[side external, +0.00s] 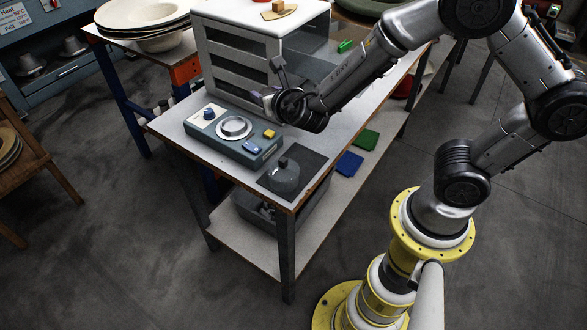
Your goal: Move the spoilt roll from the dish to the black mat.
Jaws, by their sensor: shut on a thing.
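My gripper (264,98) is over the bench, left of my wrist, with its fingers small and partly hidden. It is shut on a small pale thing (256,97), too small to identify surely as the spoilt roll. A round, silver-rimmed fixture (234,128), possibly the dish, sits on a grey-blue box below and left of the gripper; I see no roll in it. The black mat (311,158) lies at the bench's front corner, below the gripper in the picture and apart from it. A dark grey round thing with a knob (285,178) stands on the mat.
The grey-blue box (219,145) carries a blue knob, a blue block (252,147) and a yellow block (269,134). A white slatted cabinet (235,62) stands behind the gripper.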

